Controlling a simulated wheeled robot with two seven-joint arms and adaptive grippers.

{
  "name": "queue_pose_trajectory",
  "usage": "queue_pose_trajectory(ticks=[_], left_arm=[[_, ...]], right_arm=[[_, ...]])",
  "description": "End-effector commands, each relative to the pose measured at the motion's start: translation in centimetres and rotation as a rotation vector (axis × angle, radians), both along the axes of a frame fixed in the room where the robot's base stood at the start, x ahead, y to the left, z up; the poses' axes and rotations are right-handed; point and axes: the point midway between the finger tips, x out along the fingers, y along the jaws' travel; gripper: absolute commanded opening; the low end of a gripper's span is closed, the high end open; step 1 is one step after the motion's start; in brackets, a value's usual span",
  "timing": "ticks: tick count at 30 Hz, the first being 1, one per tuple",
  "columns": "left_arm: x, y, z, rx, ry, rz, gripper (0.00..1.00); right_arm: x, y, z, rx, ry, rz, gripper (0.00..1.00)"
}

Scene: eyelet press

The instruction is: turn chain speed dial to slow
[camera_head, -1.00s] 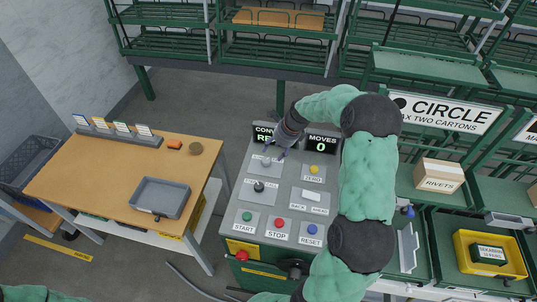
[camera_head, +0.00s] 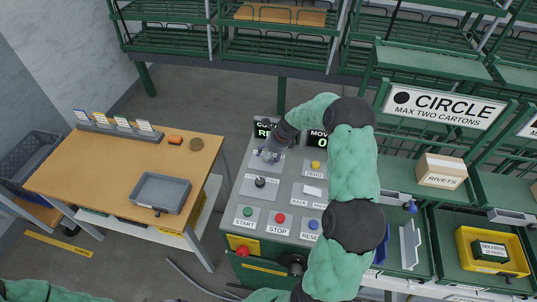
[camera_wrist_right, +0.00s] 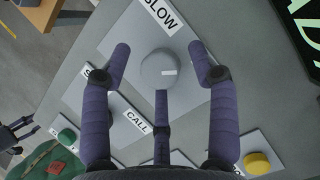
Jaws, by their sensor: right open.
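The chain speed dial (camera_wrist_right: 158,70) is a round grey knob on a light grey plate in the right wrist view. Its white mark lies on the right half, and the SLOW label (camera_wrist_right: 162,14) is above it. My right gripper (camera_wrist_right: 159,62) is open, its three purple fingers spread around the knob with visible gaps. In the head view my right gripper (camera_head: 269,151) is over the upper left of the panel and largely hides the dial. Dark finger-like parts at the wrist view's left edge look like my left gripper (camera_wrist_right: 12,136); its opening is unclear.
The control panel (camera_head: 270,222) carries a black knob (camera_head: 260,183), green (camera_head: 247,211), red (camera_head: 280,217), blue (camera_head: 313,224) and yellow (camera_head: 316,165) buttons. A wooden table (camera_head: 95,175) with a grey tray (camera_head: 160,193) stands left. Green racks are behind and right.

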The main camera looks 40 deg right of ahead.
Motion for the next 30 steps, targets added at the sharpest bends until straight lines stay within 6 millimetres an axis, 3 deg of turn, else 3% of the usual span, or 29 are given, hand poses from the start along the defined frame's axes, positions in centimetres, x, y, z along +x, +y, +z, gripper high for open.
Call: queue_pose_trajectory(ticks=[7,8,13,23,30], left_arm=[[0.00,0.00,0.00,0.000,0.000,0.000,0.40],[0.00,0.00,0.00,0.000,0.000,0.000,0.40],[0.00,0.00,0.00,0.000,0.000,0.000,0.40],[0.00,0.00,0.03,0.000,0.000,0.000,0.40],[0.00,0.00,0.14,0.000,0.000,0.000,0.40]], right_arm=[[0.03,0.04,-0.07,0.000,0.000,0.000,0.60],[0.03,0.04,-0.07,0.000,0.000,0.000,0.55],[0.05,0.03,-0.04,0.000,0.000,0.001,0.07],[0.21,-0.06,0.12,-0.002,-0.004,0.019,0.06],[0.38,-0.21,0.26,-0.004,-0.008,0.130,0.06]])
